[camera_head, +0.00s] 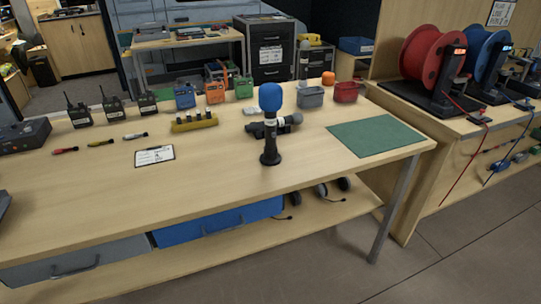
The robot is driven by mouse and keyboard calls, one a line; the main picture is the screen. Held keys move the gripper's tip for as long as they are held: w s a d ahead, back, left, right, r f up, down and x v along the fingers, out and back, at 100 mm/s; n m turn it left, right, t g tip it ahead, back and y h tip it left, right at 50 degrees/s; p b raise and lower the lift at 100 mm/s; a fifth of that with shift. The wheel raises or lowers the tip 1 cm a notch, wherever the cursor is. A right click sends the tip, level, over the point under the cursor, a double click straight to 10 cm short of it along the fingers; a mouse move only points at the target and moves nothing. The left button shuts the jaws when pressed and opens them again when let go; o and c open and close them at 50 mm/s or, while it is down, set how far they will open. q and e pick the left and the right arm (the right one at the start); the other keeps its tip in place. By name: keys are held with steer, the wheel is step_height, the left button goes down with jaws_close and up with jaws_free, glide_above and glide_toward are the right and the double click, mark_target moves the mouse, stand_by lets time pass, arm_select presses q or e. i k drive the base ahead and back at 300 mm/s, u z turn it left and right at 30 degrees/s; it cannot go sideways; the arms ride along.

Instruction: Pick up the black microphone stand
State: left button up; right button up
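A black microphone stand (270,148) stands upright near the front right of the wooden table (215,195). It has a round black base and a microphone with a blue foam cover (270,97) at its top. Neither of my grippers is in view.
A green mat (374,138) lies right of the stand. A clipboard (154,156) lies to its left. A yellow holder (194,122), small bins (310,97) and several radios (110,106) stand farther back. The table front around the stand is clear.

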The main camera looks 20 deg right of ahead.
mark_target(268, 158)
steer(key=u, duration=0.5)
steer(key=k, duration=1.05)
steer(key=z, duration=0.5)
steer(key=i, duration=1.45)
steer(key=u, duration=0.45)
